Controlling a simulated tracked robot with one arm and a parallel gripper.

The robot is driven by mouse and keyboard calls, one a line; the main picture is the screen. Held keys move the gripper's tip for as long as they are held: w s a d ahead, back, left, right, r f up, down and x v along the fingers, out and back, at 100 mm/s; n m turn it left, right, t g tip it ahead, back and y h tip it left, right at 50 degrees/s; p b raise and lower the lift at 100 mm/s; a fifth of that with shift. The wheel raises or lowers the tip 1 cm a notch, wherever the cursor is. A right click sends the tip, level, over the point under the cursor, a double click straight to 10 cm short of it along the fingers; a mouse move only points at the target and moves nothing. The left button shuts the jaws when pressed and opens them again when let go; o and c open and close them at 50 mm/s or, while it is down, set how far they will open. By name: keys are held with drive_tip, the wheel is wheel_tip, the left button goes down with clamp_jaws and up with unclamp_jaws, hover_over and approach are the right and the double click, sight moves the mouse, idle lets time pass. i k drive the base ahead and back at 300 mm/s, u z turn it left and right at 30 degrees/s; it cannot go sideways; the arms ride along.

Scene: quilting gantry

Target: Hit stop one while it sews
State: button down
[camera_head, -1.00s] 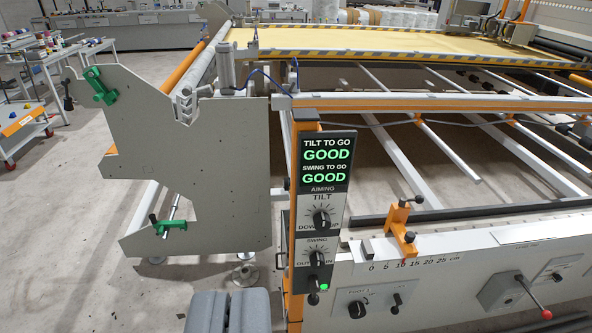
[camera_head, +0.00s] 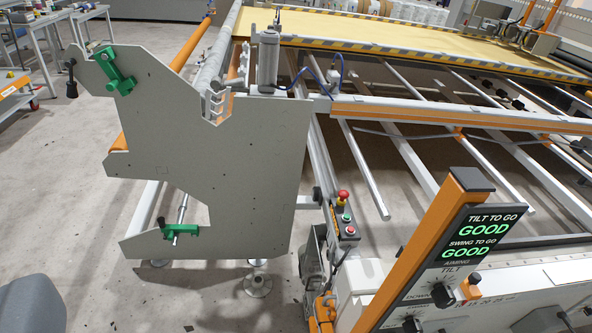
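A red mushroom stop button (camera_head: 343,196) with a yellow collar tops a small grey control box (camera_head: 346,224) beside the large grey end plate. A green button and a red button sit below it on the box. No number is readable on it. My gripper is not in view, so its distance from the button cannot be told. A sewing head (camera_head: 540,46) stands at the far right beyond the yellow quilt (camera_head: 420,42). Whether it is sewing cannot be told.
The display post (camera_head: 435,245) leans across the lower right; its screen (camera_head: 482,236) reads GOOD for tilt and swing. The grey end plate (camera_head: 210,165) with green clamps (camera_head: 120,72) stands left of the button. Open floor (camera_head: 60,200) lies at the left.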

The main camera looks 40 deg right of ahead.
sight(343, 194)
drive_tip(key=z, duration=0.2)
drive_tip(key=i, duration=1)
drive_tip(key=z, duration=0.65)
